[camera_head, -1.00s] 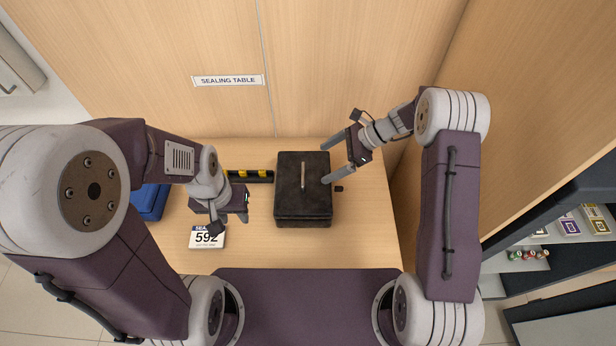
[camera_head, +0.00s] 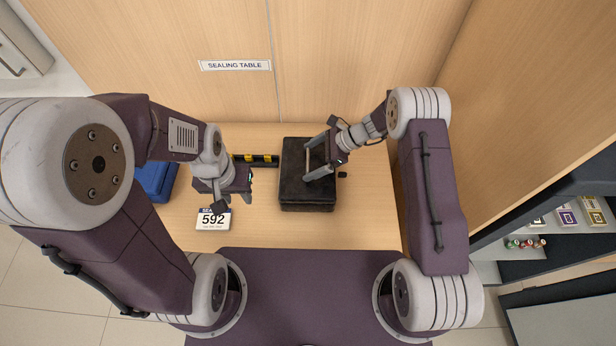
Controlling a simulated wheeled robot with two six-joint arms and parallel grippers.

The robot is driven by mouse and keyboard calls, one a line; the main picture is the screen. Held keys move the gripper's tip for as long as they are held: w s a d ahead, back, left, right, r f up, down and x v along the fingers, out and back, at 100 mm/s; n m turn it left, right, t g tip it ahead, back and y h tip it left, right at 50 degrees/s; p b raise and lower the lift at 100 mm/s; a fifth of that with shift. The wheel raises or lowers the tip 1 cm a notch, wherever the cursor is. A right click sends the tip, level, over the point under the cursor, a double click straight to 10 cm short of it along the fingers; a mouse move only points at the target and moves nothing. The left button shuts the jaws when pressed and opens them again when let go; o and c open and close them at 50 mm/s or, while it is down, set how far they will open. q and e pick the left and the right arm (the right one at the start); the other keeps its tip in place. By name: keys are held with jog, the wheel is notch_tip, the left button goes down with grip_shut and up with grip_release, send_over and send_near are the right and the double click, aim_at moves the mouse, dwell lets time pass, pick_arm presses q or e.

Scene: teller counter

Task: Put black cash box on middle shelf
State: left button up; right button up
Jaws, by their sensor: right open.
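My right gripper (camera_head: 312,157) is open over the box's lid. Its two fingers reach in from the right, one towards each end of the handle, and whether they touch it is unclear. My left gripper (camera_head: 240,192) hangs over the table left of the box, apart from it; its jaw opening is unclear. A shelf unit (camera_head: 520,252) shows at the right edge; which level is the middle one is unclear.
A blue item (camera_head: 155,180) and a black-and-yellow strip (camera_head: 262,159) are on the left. Small cards and coloured items sit on the shelves. A wooden panel (camera_head: 510,110) rises right of the table.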

jog(key=c, duration=1.6)
jog(key=shift+r, duration=0.2)
jog(key=shift+c, duration=0.9)
